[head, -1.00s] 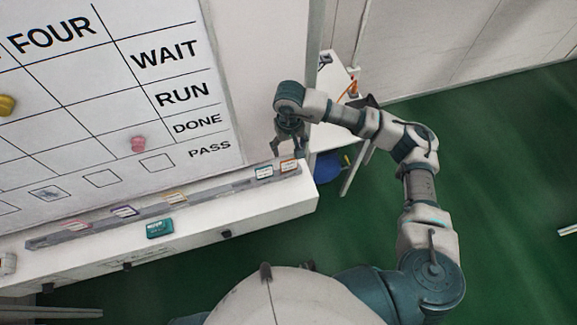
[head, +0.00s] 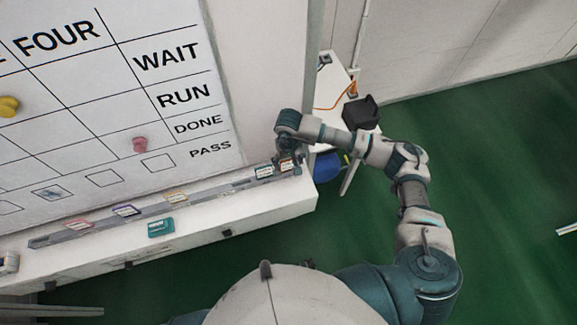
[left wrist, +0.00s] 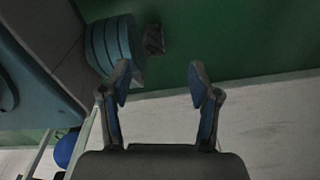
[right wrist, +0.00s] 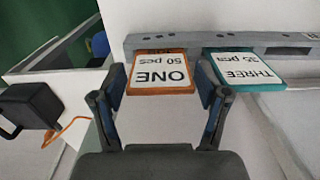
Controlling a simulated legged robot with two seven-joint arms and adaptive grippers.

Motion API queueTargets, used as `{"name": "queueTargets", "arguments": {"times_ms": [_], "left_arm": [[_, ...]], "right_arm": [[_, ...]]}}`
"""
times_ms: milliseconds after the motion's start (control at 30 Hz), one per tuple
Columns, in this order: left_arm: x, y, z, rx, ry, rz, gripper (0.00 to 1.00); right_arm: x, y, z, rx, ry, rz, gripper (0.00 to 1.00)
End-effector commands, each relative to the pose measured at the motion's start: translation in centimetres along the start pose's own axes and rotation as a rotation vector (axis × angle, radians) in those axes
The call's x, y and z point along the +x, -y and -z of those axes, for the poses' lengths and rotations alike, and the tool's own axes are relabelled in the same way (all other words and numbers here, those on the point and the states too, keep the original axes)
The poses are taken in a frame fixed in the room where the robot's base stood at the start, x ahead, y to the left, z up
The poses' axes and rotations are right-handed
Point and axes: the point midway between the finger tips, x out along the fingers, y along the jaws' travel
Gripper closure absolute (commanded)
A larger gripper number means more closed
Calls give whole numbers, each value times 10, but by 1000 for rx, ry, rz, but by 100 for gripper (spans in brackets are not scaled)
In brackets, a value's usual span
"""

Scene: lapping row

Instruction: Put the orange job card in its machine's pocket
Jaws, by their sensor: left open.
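The orange job card (right wrist: 161,76), marked ONE and 50 pcs, sits at the end of the grey rail (right wrist: 155,41) in the right wrist view. My right gripper (right wrist: 162,92) is open, with one fingertip on each side of this card and small gaps visible. In the head view the right gripper (head: 290,160) is low over the rail's right end and partly hides the card. My left gripper (left wrist: 159,82) is open and empty in the left wrist view, facing the floor and a wall. No machine pocket can be made out.
A teal-edged card marked THREE (right wrist: 244,70) sits close beside the orange one. A teal object (head: 161,228) lies on the white ledge (head: 215,213). The whiteboard (head: 120,90) rises behind.

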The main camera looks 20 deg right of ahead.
Motion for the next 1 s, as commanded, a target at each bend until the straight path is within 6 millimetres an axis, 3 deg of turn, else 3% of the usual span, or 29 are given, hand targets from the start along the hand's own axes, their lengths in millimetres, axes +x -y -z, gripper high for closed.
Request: {"name": "queueTargets", "arguments": {"times_ms": [33,133,167,533,800,1000], "left_arm": [[0,0,1,0,0,0,38],[0,0,1,0,-1,0,38],[0,0,1,0,-1,0,38],[1,0,1,0,1,0,38],[-2,0,14,-2,-5,-1,38],[-5,0,25,-3,-12,1,38]], "right_arm": [[0,0,0,0,0,0,40],[0,0,0,0,0,0,65],[0,0,0,0,0,0,68],[-4,0,0,0,-1,1,68],[-38,0,1,-1,-3,-3,68],[-39,12,-46,-6,0,-3,68]]}}
